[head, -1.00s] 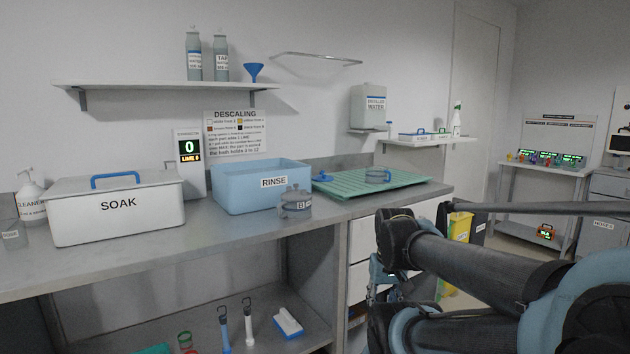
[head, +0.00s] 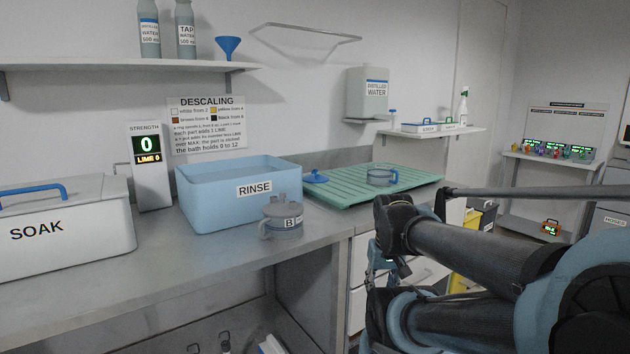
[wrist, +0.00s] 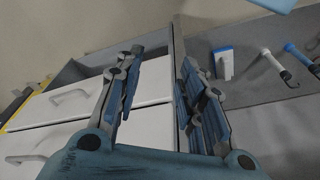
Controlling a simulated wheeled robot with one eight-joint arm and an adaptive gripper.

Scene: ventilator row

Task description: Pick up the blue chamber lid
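The blue chamber lid (head: 315,177), small and round with a raised knob, lies at the left end of the green ribbed drain mat (head: 350,192). It stands just right of the blue rinse basin and shows only in the head view. A clear chamber (head: 381,177) with a blue-grey band sits on the mat to its right. My gripper (wrist: 161,60) is open and empty in the wrist view, its fingers apart. It is in front of the white drawers, below the counter and well away from the lid.
A lidded chamber marked B (head: 283,217) stands on the counter before the RINSE basin (head: 225,200). The SOAK tub (head: 60,235) is at the left. The drawers (wrist: 140,85) and a lower shelf with brushes (wrist: 224,64) are near my gripper.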

